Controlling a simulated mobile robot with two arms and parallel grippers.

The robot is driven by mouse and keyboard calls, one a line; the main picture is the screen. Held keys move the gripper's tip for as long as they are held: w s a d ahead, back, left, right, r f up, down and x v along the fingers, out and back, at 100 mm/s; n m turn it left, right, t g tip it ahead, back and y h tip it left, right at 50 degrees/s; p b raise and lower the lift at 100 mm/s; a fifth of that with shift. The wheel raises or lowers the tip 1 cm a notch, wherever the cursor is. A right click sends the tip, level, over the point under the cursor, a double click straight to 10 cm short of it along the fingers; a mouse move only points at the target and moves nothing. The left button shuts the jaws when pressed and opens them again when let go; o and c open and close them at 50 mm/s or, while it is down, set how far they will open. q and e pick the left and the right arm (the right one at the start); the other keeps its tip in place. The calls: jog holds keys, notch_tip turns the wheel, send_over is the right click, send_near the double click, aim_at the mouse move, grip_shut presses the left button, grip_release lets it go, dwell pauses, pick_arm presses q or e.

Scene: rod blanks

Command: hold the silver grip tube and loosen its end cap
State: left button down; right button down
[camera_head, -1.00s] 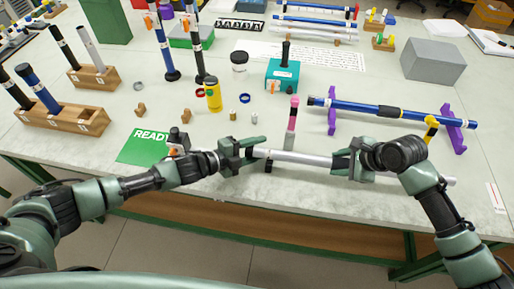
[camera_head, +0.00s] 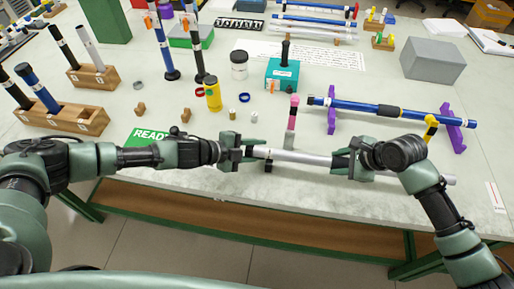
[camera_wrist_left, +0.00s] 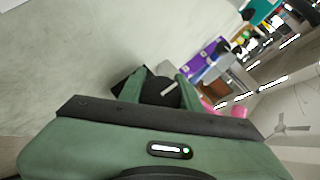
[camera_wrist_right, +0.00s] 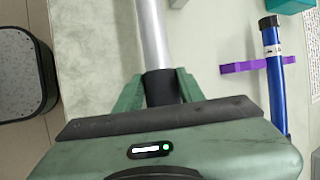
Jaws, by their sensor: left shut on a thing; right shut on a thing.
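The silver grip tube (camera_head: 305,157) lies level along the front of the table, held between my two grippers. My left gripper (camera_head: 255,153) is shut at its left end. In the left wrist view the black round end cap (camera_wrist_left: 160,91), with a pale mark on it, sits between the fingers. My right gripper (camera_head: 340,161) is shut around the tube further right. In the right wrist view a black section of the tube (camera_wrist_right: 162,87) is between the fingers, with bare silver tube beyond. The tube's right end shows past my right wrist.
A pink-and-grey upright piece (camera_head: 292,118) stands just behind the tube. A blue rod (camera_head: 360,108) rests on purple stands (camera_head: 453,133) behind my right gripper. A yellow bottle (camera_head: 213,95) and a green READY mat (camera_head: 148,137) are behind my left arm. The front right table is clear.

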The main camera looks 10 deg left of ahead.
pick_arm(q)
jog(key=g, duration=0.1)
jog(key=n+g, duration=0.1)
jog(key=shift+s+d+g+y, duration=0.1)
jog(key=shift+d+g+y, duration=0.05)
jog(key=shift+g+y, duration=0.15)
jog(key=shift+s+a+f+n+g, duration=0.1)
jog(key=shift+s+f+n+g, duration=0.05)
jog(key=shift+n+g, duration=0.45)
jog(key=shift+s+a+f+n+g, duration=0.15)
jog(key=shift+n+g, duration=0.25)
jog(key=shift+g, duration=0.3)
jog(key=c, duration=1.3)
grip_release()
jog(key=shift+o, duration=0.2)
jog(key=v, duration=1.2)
jog(key=shift+d+r, duration=0.1)
jog(key=shift+d, duration=0.05)
pick_arm(e)
jog(key=shift+f, duration=0.55)
jog(key=c, duration=0.8)
grip_release()
